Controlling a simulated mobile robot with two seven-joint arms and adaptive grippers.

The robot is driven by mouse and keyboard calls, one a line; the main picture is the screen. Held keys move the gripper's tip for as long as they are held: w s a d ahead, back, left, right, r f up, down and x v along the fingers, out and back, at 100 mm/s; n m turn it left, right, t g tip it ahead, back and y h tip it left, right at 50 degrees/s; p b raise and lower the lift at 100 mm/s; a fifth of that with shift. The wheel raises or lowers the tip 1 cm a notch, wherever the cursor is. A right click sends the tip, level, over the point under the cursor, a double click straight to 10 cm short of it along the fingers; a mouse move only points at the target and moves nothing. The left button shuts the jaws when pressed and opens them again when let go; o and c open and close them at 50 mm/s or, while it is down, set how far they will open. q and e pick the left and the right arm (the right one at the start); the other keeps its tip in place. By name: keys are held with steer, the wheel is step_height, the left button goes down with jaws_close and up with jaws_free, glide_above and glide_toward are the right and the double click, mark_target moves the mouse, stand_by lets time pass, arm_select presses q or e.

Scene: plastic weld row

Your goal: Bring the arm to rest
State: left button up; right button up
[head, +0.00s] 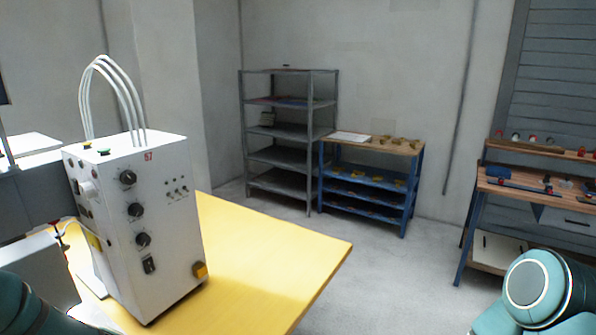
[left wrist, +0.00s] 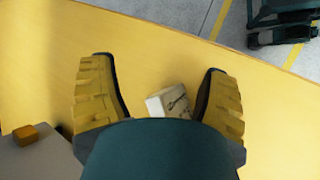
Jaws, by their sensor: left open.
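My left gripper (left wrist: 159,66) shows in the left wrist view with its two yellow-padded fingers wide apart. It points down over the yellow table (left wrist: 150,40). A small whitish block with dark markings (left wrist: 168,101) shows between the fingers, partly hidden by my wrist. I cannot tell how far below the fingers it is. In the head view part of my left arm is at the lower left and part of my right arm at the lower right. Neither gripper shows there, and my right gripper is in no view.
A white control box (head: 145,220) with knobs and cables stands on the yellow table (head: 290,260); its orange button (left wrist: 26,135) shows at left below. Grey shelves (head: 283,135), a blue rack (head: 365,190) and a workbench (head: 530,188) line the back. The floor between is clear.

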arm_select(q)
steer(key=s+d+f+m+y, duration=0.1)
steer(key=s+d+f+m, duration=0.3)
steer(key=d, duration=0.5)
steer(key=s+d+f+m+g+y, duration=0.1)
steer(key=s+d+f+m, duration=0.4)
steer(key=d+f+m, duration=0.2)
steer(key=shift+s+d+f+m+g+y, duration=0.15)
steer(key=shift+d+f+m+g+y, duration=0.25)
steer(key=shift+d, duration=0.85)
steer(key=shift+r, duration=0.2)
